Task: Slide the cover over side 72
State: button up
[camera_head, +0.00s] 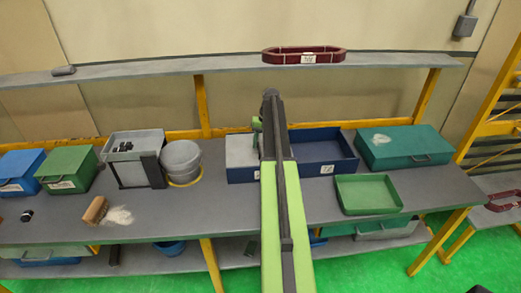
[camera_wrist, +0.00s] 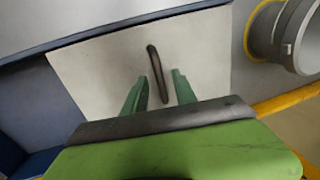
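A long dark blue box (camera_head: 344,169) stands on the workbench, with small white labels on its front that are hard to read. A pale grey cover (camera_head: 241,151) lies over its left part; the right part is uncovered. In the wrist view the cover (camera_wrist: 95,68) fills the middle and carries a dark bar handle (camera_wrist: 157,72). My gripper (camera_wrist: 159,76) is open, with its green fingers on either side of the handle and gaps showing. In the head view my arm hides the box's middle and most of the gripper.
A teal case (camera_head: 404,147) and a green tray (camera_head: 368,194) are right of the box. Grey pots (camera_head: 181,157) and a grey bin (camera_head: 134,143) are on the left. A dark red ring-shaped part (camera_head: 304,55) lies on the shelf above. A brush (camera_head: 95,210) lies at front left.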

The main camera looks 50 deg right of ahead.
jog(key=shift+r, duration=0.1)
grip_shut()
jog(key=shift+s, duration=0.1)
dwell(1.2)
